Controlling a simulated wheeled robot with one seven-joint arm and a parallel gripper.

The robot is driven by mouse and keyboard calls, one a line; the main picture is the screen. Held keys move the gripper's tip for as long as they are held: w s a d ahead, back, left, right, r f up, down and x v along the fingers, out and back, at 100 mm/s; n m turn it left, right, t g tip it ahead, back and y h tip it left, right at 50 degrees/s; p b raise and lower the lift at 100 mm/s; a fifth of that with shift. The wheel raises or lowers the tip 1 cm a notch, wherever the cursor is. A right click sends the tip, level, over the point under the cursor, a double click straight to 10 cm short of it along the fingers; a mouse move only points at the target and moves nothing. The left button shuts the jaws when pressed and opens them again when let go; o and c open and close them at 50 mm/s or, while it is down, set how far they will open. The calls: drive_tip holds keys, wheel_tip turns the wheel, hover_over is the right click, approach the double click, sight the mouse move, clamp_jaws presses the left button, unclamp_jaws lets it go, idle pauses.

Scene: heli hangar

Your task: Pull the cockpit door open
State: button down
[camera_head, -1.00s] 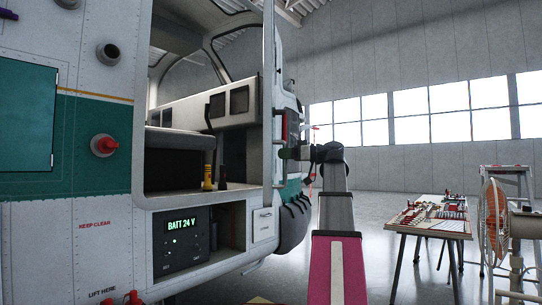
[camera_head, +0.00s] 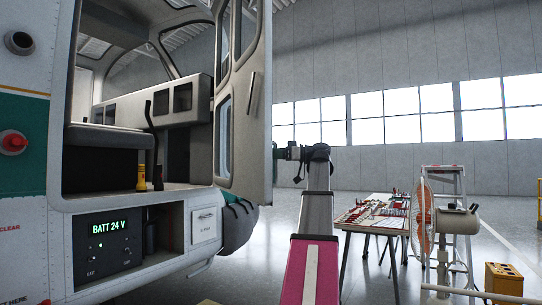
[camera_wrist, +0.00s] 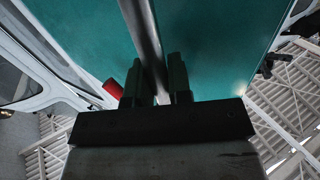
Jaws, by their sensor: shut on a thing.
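The cockpit door (camera_head: 258,105) stands swung out from the cockpit opening, its grey inner side with windows and a dark grab bar towards the head camera. In the wrist view its teal outer face (camera_wrist: 220,45) fills the upper middle. A grey bar handle (camera_wrist: 141,28) runs down between the two dark fingers of my gripper (camera_wrist: 157,76), which is shut on it. A red part (camera_wrist: 114,89) shows left of the fingers. In the head view my gripper (camera_head: 280,153) is at the door's right edge, its fingertips and the handle mostly hidden behind the door.
The helicopter's side (camera_head: 28,170) and a bay with a BATT 24 V panel (camera_head: 108,243) are at left. A tool table (camera_head: 375,215), an orange fan (camera_head: 423,215), a ladder (camera_head: 458,190) and a yellow box (camera_head: 503,281) stand at right. Floor between is clear.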

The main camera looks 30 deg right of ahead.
idle(0.3)
drive_tip(key=c, duration=1.1)
unclamp_jaws()
drive_tip(key=shift+d, duration=0.1)
drive_tip(key=v, duration=1)
drive_tip(key=shift+s+d, duration=0.25)
